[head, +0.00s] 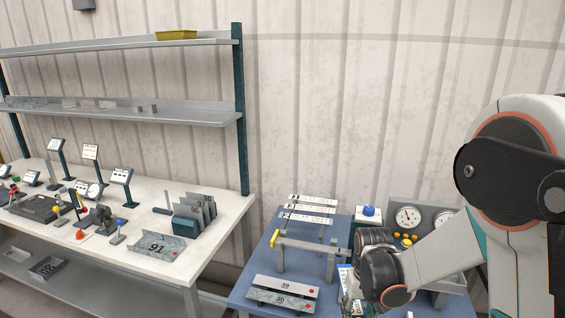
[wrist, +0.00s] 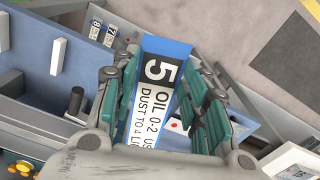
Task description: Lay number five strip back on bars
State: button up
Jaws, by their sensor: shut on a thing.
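My gripper (head: 352,298) is low at the right of the blue table in the head view, partly hidden by my own wrist. In the wrist view my gripper (wrist: 168,105), with teal pads, is shut on the number five strip (wrist: 160,90). Several white numbered strips (head: 309,209) lie across the bars (head: 322,233) at the back of the table, left of my gripper.
A grey rail with a yellow end (head: 300,244) stands on legs before the strips. Angled metal parts (head: 284,287) lie at the table's front. A white bench (head: 140,255) is at left.

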notch_tip(320, 180, down, 14)
jog(key=b, duration=1.3)
jog(key=shift+b, duration=0.3)
jog(key=shift+a+r, duration=0.1)
jog(key=shift+r, duration=0.05)
